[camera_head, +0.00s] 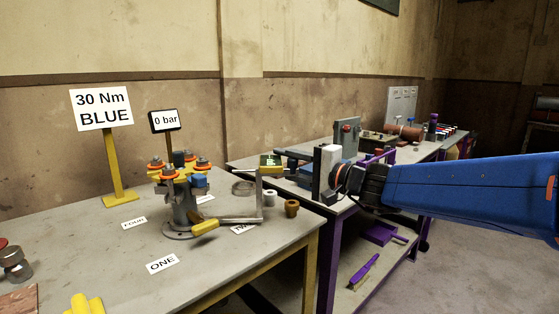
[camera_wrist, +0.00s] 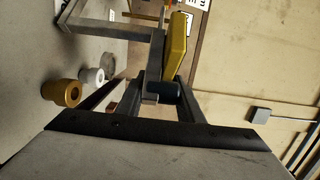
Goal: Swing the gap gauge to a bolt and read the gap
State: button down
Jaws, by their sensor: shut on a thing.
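The gap gauge (camera_head: 260,190) is a grey bent arm with an upright post. A small box with a green readout (camera_head: 271,160) is at its top; the figures are too small to read. Its yellow end (camera_head: 205,228) lies low beside the foot of the flanged pipe stand (camera_head: 180,212). The stand carries several bolts with orange washers (camera_head: 169,172) and a blue piece (camera_head: 199,181). My gripper (camera_head: 283,163) comes from the right and is shut on the gauge's handle beside the readout. In the wrist view, the fingers (camera_wrist: 163,88) close around the dark handle, below the yellow box (camera_wrist: 176,50).
A sign reads "30 Nm BLUE" (camera_head: 101,108); a small display reads "0 bar" (camera_head: 164,121). Labels ONE (camera_head: 162,264) and FOUR (camera_head: 134,223) lie on the table. A brown bushing (camera_head: 291,208) and a white one (camera_head: 270,198) stand right of the gauge. A purple-framed bench stands behind.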

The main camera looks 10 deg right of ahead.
jog(key=shift+s+d+f, duration=0.15)
jog(key=shift+s+d, duration=0.05)
jog(key=shift+s, duration=0.3)
jog(key=c, duration=1.2)
grip_release()
jog(key=shift+d, duration=0.2)
jog(key=shift+a, duration=0.1)
jog(key=shift+s, duration=0.15)
jog(key=shift+v, duration=8.6)
